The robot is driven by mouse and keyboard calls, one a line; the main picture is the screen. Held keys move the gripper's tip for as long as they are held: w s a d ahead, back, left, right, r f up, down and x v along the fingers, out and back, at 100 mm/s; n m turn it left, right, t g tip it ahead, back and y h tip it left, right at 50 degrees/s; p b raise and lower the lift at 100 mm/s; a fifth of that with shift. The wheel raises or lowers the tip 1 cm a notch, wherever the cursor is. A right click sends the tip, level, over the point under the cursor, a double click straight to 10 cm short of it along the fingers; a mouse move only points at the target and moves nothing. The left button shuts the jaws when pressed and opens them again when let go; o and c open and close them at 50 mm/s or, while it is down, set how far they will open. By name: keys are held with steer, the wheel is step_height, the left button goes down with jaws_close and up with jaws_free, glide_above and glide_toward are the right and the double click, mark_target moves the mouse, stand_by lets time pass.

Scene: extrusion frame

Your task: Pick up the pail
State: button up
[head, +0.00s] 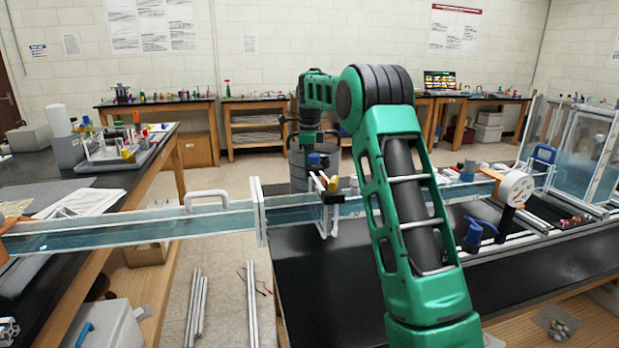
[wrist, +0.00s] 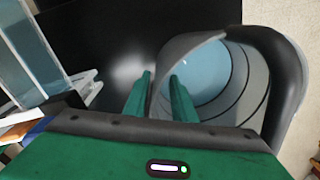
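The pail (head: 297,172) is a grey cylinder on the black bench top, partly behind the frame's upright and below my gripper (head: 312,148) in the head view. In the wrist view I look down into the pail (wrist: 205,68), with a pale blue inside and a thick dark band curving around its right side. My gripper's two green fingers (wrist: 160,90) stand on either side of a grey curved band at the pail's left edge. Narrow gaps seem to show beside the band, so the fingers look open around it. I cannot tell whether this band is rim or handle.
A clear-walled extrusion frame (head: 262,212) runs across the bench beside the pail, with a white round part (head: 515,187) on its right. A cluttered wooden bench (head: 150,185) stands at left. The black bench top (head: 320,270) in front is mostly bare.

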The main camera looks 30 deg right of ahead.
steer(key=shift+w+d+f, duration=0.1)
steer(key=shift+d+f, duration=0.05)
steer(key=shift+f, duration=1.4)
jaws_close()
steer(key=shift+r, duration=0.2)
